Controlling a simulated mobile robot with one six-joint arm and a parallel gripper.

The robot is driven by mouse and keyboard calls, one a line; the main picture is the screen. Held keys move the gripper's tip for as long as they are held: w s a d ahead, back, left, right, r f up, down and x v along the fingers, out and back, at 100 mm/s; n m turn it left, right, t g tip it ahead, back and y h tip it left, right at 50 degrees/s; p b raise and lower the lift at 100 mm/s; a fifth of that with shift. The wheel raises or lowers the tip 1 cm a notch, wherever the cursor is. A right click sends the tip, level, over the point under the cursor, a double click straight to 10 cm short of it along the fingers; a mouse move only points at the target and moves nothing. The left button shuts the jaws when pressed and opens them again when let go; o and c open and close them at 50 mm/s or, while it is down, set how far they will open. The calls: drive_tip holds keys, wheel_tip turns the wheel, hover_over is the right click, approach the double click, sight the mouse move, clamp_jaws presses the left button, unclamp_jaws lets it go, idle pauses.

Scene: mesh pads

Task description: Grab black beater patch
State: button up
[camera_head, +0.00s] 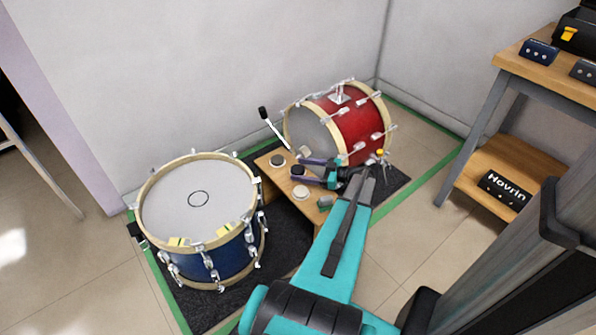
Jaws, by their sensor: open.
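A small black round patch (298,170), which looks like the black beater patch, lies on the small wooden table (268,167) between the two drums. My gripper (301,171) reaches over the table from the right. Its two purple-and-dark fingers are apart, with their tips close to the black patch. I cannot tell whether they touch it or are still above it.
The blue drum (235,255) stands left, the red drum (361,125) behind. A shelf (517,170) stands at right.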

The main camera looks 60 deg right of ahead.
sight(303, 170)
drive_tip(key=c, duration=1.1)
drive_tip(key=shift+c, duration=0.2)
wheel_tip(303, 170, up, 10)
drive_tip(key=p, duration=0.2)
